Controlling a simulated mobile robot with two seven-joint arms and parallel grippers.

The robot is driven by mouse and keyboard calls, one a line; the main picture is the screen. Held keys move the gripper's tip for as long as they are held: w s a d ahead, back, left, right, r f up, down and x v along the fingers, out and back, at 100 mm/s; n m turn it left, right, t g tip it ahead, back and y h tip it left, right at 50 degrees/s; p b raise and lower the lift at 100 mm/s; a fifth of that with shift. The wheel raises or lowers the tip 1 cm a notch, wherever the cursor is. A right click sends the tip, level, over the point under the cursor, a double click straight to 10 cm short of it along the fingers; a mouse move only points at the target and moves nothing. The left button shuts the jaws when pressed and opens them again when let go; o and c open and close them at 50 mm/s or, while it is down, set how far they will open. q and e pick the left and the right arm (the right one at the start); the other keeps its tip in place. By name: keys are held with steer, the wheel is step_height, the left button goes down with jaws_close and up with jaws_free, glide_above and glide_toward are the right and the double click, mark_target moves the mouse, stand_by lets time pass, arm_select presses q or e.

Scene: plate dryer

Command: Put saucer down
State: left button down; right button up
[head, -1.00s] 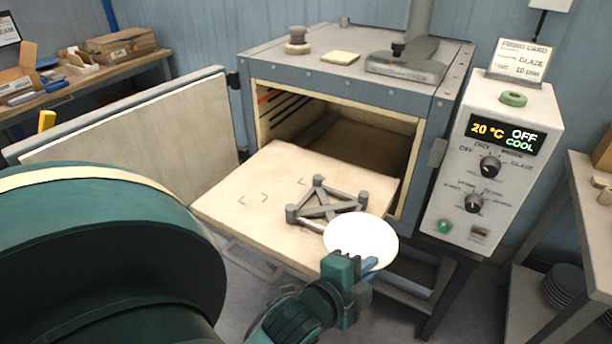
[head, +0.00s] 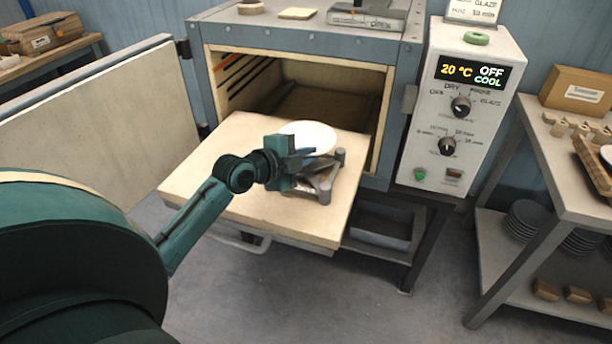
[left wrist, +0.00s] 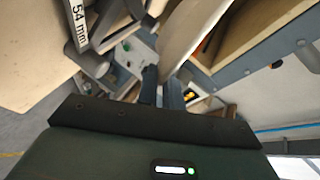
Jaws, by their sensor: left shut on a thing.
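The white saucer (head: 312,134) is over the grey three-legged stand (head: 326,182) on the dryer's pulled-out shelf (head: 215,172). My left gripper (head: 297,162) is shut on the saucer's near edge, and its jaws hide part of the saucer and stand. In the left wrist view the saucer (left wrist: 190,28) rises from between the fingers (left wrist: 162,90). The stand, marked "54 mm", shows at that view's upper left (left wrist: 80,22). I cannot tell whether the saucer touches the stand. My right gripper is not in view.
The dryer chamber (head: 320,105) is open behind the shelf, with its door (head: 100,125) swung out at left. The control box (head: 455,130) reads 20 °C, OFF, COOL. A side table (head: 570,180) stands at right. The shelf's left part is bare.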

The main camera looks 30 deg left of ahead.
arm_select(q)
step_height(320, 180, down, 6)
steer(key=shift+r, duration=0.2)
steer(key=shift+f, duration=0.35)
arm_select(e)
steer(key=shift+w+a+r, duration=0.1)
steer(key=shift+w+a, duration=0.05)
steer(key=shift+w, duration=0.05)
arm_select(q)
steer(key=shift+f+b, duration=0.15)
steer(key=shift+b, duration=0.2)
steer(key=c, duration=2)
jaws_free()
steer(key=shift+f, duration=0.1)
steer(key=shift+o, duration=0.9)
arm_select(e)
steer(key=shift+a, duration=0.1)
